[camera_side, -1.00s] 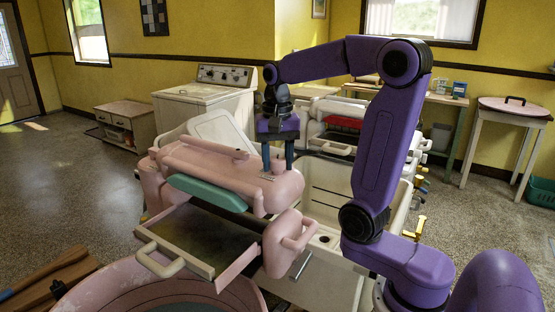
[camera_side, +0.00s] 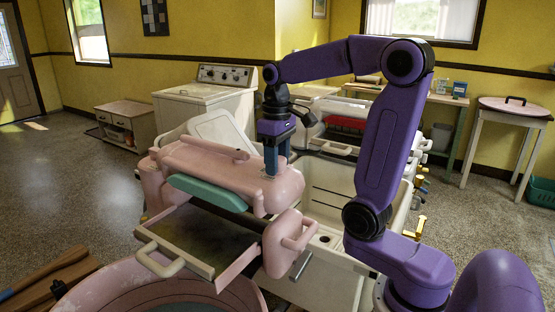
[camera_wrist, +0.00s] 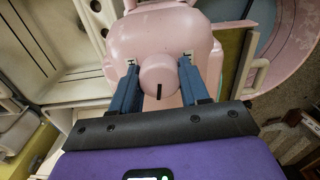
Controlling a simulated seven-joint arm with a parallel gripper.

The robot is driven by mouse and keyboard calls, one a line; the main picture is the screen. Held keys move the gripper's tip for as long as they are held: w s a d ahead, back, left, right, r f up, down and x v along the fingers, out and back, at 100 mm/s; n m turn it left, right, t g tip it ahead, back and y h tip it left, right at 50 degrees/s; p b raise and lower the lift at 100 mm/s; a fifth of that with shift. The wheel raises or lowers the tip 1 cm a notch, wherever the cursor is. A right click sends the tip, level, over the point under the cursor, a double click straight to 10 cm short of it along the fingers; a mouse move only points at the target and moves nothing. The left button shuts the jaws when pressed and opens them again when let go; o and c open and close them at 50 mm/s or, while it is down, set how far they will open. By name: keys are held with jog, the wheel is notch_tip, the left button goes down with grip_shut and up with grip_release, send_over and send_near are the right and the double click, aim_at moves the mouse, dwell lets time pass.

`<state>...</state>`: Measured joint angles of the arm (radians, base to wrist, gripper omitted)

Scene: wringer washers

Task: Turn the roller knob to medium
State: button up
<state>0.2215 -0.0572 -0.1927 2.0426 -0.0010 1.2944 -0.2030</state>
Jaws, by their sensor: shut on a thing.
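The pink roller housing (camera_side: 225,165) of the wringer tops the washer in the side view. On its end, the round pink roller knob (camera_wrist: 158,70) shows in the wrist view, with a black pointer line on its near side. In the wrist view my gripper (camera_wrist: 159,66) is shut on the knob. The knob is hidden behind the fingers in the side view.
A teal board (camera_side: 207,193) and a drain tray (camera_side: 205,240) stick out in front of the housing. A pink handle (camera_side: 295,237) is at its right end. A pink tub (camera_side: 120,290) stands below. The open white basin (camera_side: 325,195) is at the right.

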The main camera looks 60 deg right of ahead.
jog(key=shift+w+r+n, duration=0.1)
jog(key=shift+w+n, duration=0.05)
jog(key=shift+n, duration=0.95)
jog(key=o, duration=1.1)
jog(key=shift+c, duration=0.2)
jog(key=shift+r, duration=0.1)
notch_tip(320, 180, up, 17)
jog(key=shift+r, duration=0.1)
